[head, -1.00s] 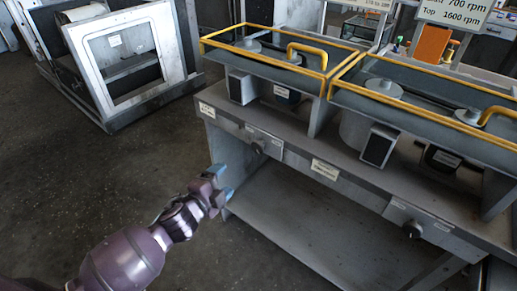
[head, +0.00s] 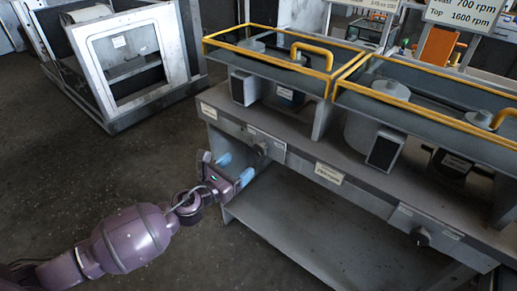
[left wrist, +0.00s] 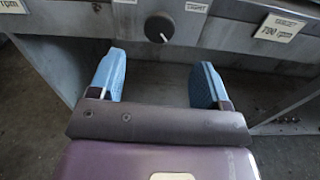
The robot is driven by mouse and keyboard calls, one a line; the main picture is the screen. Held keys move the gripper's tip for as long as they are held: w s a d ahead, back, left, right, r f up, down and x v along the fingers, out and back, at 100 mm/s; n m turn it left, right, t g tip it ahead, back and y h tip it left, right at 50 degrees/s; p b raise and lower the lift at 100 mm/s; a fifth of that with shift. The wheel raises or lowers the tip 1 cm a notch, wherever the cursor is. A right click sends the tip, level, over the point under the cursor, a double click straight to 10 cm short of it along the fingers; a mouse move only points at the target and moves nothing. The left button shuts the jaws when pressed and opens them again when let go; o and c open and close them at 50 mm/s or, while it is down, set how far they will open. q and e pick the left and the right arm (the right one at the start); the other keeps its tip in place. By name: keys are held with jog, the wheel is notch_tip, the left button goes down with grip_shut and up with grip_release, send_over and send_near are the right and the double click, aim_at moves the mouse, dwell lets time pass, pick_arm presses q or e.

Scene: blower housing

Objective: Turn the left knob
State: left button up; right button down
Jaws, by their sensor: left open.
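The left knob (head: 261,148) is a small dark round knob on the grey front panel of the bench. It also shows in the left wrist view (left wrist: 159,27), with a light pointer mark on its face, beyond my fingertips and roughly between them. My left gripper (head: 236,168) is open and empty in front of the panel, its blue fingers pointing at the knob. In the left wrist view the two fingers (left wrist: 160,80) are wide apart, and a gap separates them from the knob. My right gripper is not in view.
A second knob (head: 421,237) sits on the panel further right. Labels, including one plate (head: 329,173), mark the panel. Yellow-railed trays (head: 265,50) stand above the bench. Below is an open shelf (head: 310,225). A metal-framed cabinet (head: 125,60) stands at back left; the floor between is clear.

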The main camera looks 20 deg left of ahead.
aim_at(258, 149)
pick_arm(q)
jog(key=x, duration=0.9)
jog(key=shift+w+d+b, duration=0.1)
jog(key=shift+w+b, duration=0.15)
jog(key=shift+b, duration=0.1)
jog(key=c, duration=0.9)
